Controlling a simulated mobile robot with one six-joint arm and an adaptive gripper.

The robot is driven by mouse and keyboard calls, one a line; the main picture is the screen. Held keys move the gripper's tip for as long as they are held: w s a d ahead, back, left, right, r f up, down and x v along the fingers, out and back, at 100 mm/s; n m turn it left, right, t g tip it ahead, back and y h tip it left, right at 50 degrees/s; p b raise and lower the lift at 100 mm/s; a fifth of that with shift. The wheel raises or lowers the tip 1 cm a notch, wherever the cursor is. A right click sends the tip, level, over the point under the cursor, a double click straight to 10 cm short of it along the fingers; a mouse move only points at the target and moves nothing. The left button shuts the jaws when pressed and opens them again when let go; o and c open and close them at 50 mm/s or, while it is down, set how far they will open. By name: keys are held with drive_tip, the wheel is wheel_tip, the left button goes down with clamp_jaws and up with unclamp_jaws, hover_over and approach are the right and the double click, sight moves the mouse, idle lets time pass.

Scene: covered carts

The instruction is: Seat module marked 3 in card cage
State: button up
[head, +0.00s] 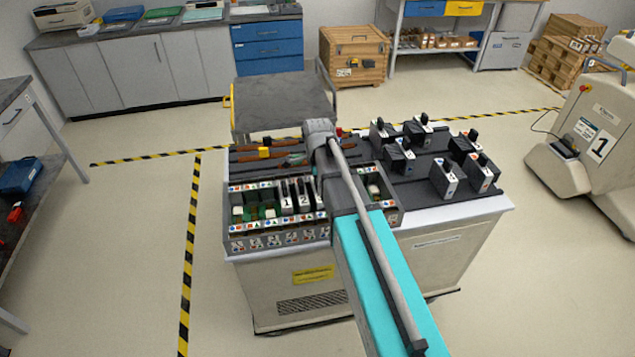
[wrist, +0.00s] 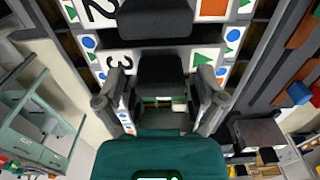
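In the wrist view, my gripper (wrist: 160,98) is open. Its two fingers stand on either side of the black handle of the module marked 3 (wrist: 160,74), with a visible gap on each side. The 3 is on the module's white face, left of the handle. The module appears to be in the card cage (head: 275,241), beside the module marked 2 (wrist: 96,8). How deep it sits, I cannot tell. In the head view, modules 1 (head: 287,198) and 2 (head: 303,197) stand upright in the cage. My arm hides much of the cage's right part.
Several black-handled modules (head: 444,178) stand on a dark rack at the cart's right. Orange-handled tools (head: 262,154) lie in a tray behind the cage. A grey-topped cart (head: 283,100) stands behind. Floor left of the cart is clear; a white machine (head: 600,130) stands right.

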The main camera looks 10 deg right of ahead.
drive_tip(key=shift+r, duration=0.1)
idle(0.4)
wheel_tip(320, 180, up, 15)
drive_tip(key=p, duration=1.5)
drive_tip(key=shift+s, duration=0.1)
idle(0.8)
drive_tip(key=s+f+n+b, duration=0.2)
drive_tip(key=s+n, duration=0.6)
drive_tip(key=n, duration=0.1)
drive_tip(key=s+d+f+n+b, duration=0.1)
drive_tip(key=s+f+n+b, duration=0.2)
drive_tip(key=s+n, duration=0.4)
drive_tip(key=shift+s+d+n, duration=0.15)
drive_tip(key=shift+s+n, duration=0.25)
drive_tip(key=shift+n, duration=0.6)
